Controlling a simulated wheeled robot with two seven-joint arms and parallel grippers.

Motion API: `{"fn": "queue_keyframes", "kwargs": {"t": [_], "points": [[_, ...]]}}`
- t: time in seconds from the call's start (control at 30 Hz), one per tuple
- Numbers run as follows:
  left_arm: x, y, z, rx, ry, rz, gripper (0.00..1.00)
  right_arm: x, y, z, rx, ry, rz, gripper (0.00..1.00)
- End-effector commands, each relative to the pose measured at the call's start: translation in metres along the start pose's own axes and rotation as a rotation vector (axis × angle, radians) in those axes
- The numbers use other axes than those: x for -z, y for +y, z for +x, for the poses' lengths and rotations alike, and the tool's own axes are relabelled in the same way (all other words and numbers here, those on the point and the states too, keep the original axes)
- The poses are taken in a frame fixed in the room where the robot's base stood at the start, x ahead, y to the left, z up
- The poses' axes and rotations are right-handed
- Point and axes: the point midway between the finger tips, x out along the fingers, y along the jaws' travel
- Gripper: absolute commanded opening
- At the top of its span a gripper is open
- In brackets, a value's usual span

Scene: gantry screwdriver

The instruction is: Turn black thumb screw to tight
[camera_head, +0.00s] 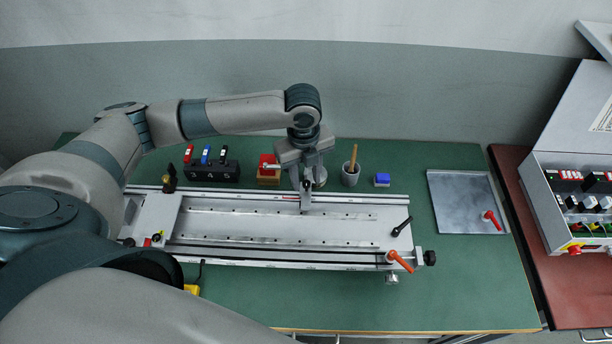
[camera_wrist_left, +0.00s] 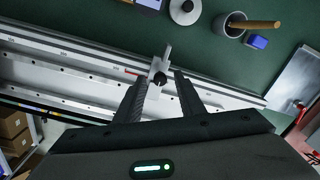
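The black thumb screw (camera_wrist_left: 159,79) sits on the face of a small upright metal bracket (camera_wrist_left: 158,64) that stands on the silver rail (camera_wrist_left: 75,70). In the head view the bracket (camera_head: 306,199) shows just below my left gripper (camera_head: 305,178), and the screw is too small to make out clearly there. My left gripper (camera_wrist_left: 160,88) is open, with one finger on each side of the screw in the wrist view. I cannot tell whether the fingertips touch it. The fingers look empty. My right gripper is not in view.
The long rail fixture (camera_head: 280,257) lies on the green table. Behind it stand a black block (camera_head: 212,173), a red box (camera_head: 268,170), a grey cup (camera_head: 350,175) and a blue block (camera_head: 382,180). A black lever (camera_head: 402,227) and orange lever (camera_head: 400,261) are at its right end.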

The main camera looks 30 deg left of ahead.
Motion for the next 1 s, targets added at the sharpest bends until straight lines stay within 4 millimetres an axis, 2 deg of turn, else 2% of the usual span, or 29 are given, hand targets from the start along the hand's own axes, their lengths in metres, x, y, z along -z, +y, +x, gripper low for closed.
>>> {"fn": "queue_keyframes", "kwargs": {"t": [0.27, 0.47, 0.67, 1.0], "points": [[0.000, 0.000, -0.004, 0.001, 0.000, -0.001, 0.36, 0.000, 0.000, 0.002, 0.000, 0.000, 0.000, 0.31], [-0.001, -0.001, -0.021, 0.003, -0.001, -0.001, 0.36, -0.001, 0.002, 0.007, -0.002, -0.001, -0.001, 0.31], [-0.001, -0.001, -0.055, 0.004, -0.003, 0.000, 0.36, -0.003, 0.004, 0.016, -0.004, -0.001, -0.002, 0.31], [-0.001, -0.001, -0.125, 0.004, -0.003, 0.001, 0.36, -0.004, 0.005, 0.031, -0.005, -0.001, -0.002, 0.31]]}}
